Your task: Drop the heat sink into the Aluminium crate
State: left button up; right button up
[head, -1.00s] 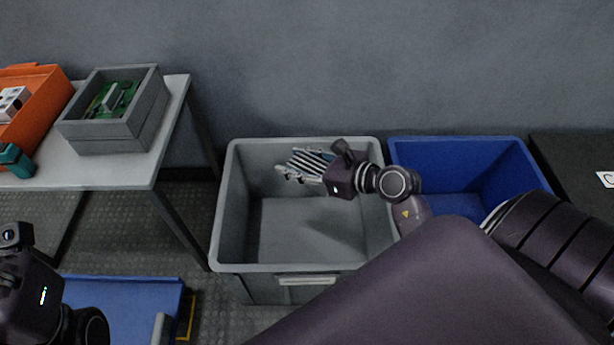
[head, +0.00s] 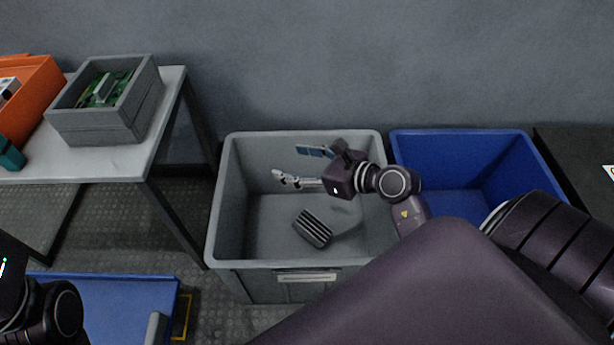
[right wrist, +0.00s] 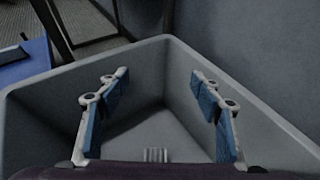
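The heat sink (head: 312,229), a grey finned block, is inside the grey crate (head: 250,286), tilted and clear of my gripper. I cannot tell whether it rests on the crate floor or is still in the air above it. My right gripper (head: 291,163) is open and empty over the back part of the crate. In the right wrist view its two blue-padded fingers (right wrist: 160,103) are wide apart, with the heat sink's fins (right wrist: 156,154) showing small below. My left gripper is mostly cut off at the lower left; its fingers are hidden.
A blue crate (head: 525,145) stands right of the grey one. At left, a table (head: 100,165) carries a grey box (head: 90,128) with green boards and an orange bin (head: 45,100). A blue surface (head: 110,300) is at lower left, and a dark surface (head: 575,150) at far right.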

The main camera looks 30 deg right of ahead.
jog(key=shift+s+f, duration=0.1)
jog(key=v, duration=1.2)
